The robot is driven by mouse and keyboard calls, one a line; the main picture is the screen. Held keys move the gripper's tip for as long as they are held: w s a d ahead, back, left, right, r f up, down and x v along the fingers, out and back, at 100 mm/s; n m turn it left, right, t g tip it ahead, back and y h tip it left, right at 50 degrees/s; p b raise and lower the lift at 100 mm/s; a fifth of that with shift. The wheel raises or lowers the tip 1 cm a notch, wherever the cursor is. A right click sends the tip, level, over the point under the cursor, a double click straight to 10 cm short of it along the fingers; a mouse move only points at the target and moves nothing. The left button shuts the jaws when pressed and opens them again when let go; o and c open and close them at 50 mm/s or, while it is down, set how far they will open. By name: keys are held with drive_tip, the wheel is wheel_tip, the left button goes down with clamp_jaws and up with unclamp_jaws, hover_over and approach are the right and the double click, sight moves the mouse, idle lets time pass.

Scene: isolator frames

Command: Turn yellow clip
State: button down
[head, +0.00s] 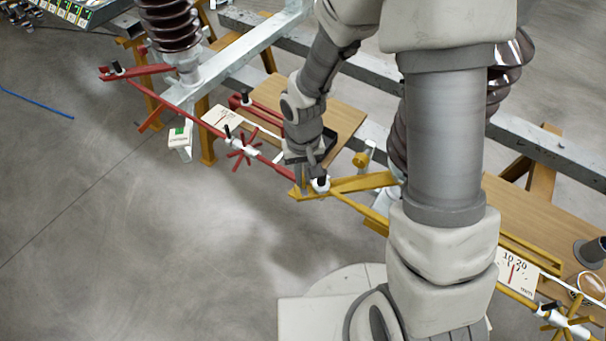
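The yellow clip is hard to single out. A yellow arm (358,184) meets the yellow rod at a white joint with a black knob (321,184), right of the centre. My gripper (311,178) points down at this joint, its fingers close to or over the knob. I cannot tell whether the fingers touch it, or whether they are open or shut. My own arm hides part of the yellow rod and the frame behind it.
A red rod with a red star handwheel (243,148) runs to the left. A yellow handwheel (562,318) and a white scale plate (514,273) are at the lower right. Wooden boards (345,125) lie behind the rods.

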drive_tip(key=shift+n, duration=0.4)
drive_tip(key=n, duration=0.4)
drive_tip(key=n+p, duration=0.1)
drive_tip(key=n, duration=0.3)
drive_tip(key=shift+r, duration=0.1)
drive_tip(key=n+p, duration=0.1)
drive_tip(key=n, duration=0.4)
drive_tip(key=shift+n+p, duration=0.9)
drive_tip(key=shift+n, duration=1.1)
drive_tip(key=c, duration=1)
unclamp_jaws()
drive_tip(key=shift+o, duration=0.2)
